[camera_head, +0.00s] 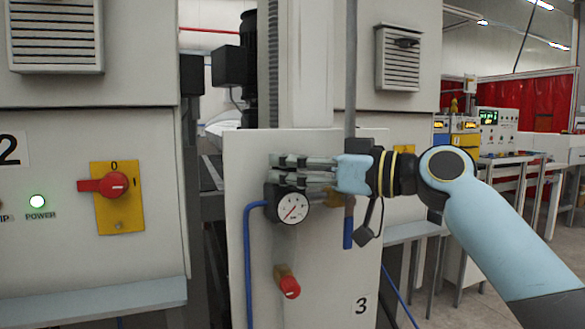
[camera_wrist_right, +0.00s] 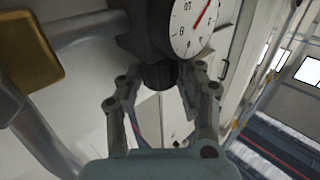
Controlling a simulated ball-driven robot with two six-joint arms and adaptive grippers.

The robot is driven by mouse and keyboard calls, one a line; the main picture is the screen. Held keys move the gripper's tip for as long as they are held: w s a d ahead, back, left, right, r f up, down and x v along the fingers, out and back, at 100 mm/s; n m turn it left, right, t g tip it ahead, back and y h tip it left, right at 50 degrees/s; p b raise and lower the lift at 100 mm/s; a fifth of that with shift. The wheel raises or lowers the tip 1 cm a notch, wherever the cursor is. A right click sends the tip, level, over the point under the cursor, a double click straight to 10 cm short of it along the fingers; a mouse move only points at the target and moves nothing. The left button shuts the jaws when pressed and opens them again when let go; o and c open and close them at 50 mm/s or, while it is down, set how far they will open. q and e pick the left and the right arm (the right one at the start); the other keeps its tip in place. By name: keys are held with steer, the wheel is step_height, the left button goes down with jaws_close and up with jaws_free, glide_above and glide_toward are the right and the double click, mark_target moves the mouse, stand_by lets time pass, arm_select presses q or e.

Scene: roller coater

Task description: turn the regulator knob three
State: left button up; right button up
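The regulator with its round white gauge (camera_head: 293,207) is on the grey panel marked 3 (camera_head: 330,255). Its gauge face (camera_wrist_right: 200,25) also fills the top of the right wrist view, with a red needle. The black knob (camera_wrist_right: 158,75) sits below the regulator body in that view. My right gripper (camera_head: 276,169) reaches in from the right, just above the gauge in the head view. In the wrist view the right gripper (camera_wrist_right: 163,76) is open, with one finger on each side of the knob. Contact cannot be told. My left gripper is not in view.
A red-handled valve (camera_head: 288,285) is below the gauge, and a blue hose (camera_head: 248,265) runs down beside it. A vertical grey pipe (camera_head: 351,70) stands above my right gripper. A red rotary switch (camera_head: 110,185) is on the left cabinet.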

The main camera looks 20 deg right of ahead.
steer(key=o, duration=0.4)
steer(key=shift+c, duration=0.2)
steer(key=shift+d, duration=0.1)
steer(key=v, duration=0.8)
